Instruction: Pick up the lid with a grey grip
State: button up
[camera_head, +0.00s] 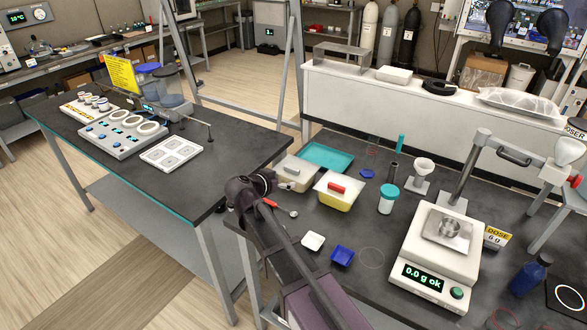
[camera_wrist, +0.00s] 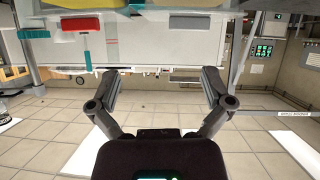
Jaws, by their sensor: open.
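The lid with a grey grip (camera_head: 290,171) sits on a pale container on the dark bench in the head view. The grey grip also shows at the top of the wrist view (camera_wrist: 190,22). My gripper (camera_wrist: 159,85) is open, with nothing between its dark fingers. In the head view my gripper (camera_head: 265,182) is close to the left of the grey-grip lid, near the bench's left edge; its fingertips are hard to make out there.
A yellow container with a red-grip lid (camera_head: 337,187) stands just right of the grey-grip one. A teal tray (camera_head: 326,155) lies behind. A white jar with a teal cap (camera_head: 388,202) and a scale (camera_head: 436,250) stand to the right. A white dish (camera_head: 313,241) and blue dish (camera_head: 342,256) lie in front.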

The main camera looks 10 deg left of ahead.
jog(key=shift+w+a+r+t+y, duration=0.1)
jog(key=shift+a+r+t, duration=0.1)
jog(key=shift+a, duration=0.4)
jog(key=shift+w+a+r+t+y, duration=0.1)
jog(key=shift+a+t, duration=0.1)
jog(key=shift+a, duration=0.35)
jog(key=shift+w+a+r+t+y, duration=0.1)
jog(key=shift+a+r+t, duration=0.1)
jog(key=shift+a, duration=0.4)
jog(key=shift+s, duration=0.1)
jog(key=shift+f, duration=0.1)
jog(key=b, duration=0.3)
send_near(292, 168)
jog(key=x, duration=0.4)
jog(key=shift+w+d+f, duration=0.15)
jog(key=shift+w+d, duration=0.05)
jog(key=shift+w, duration=0.35)
jog(key=shift+b+x, duration=1.25)
jog(key=shift+x, duration=1.4)
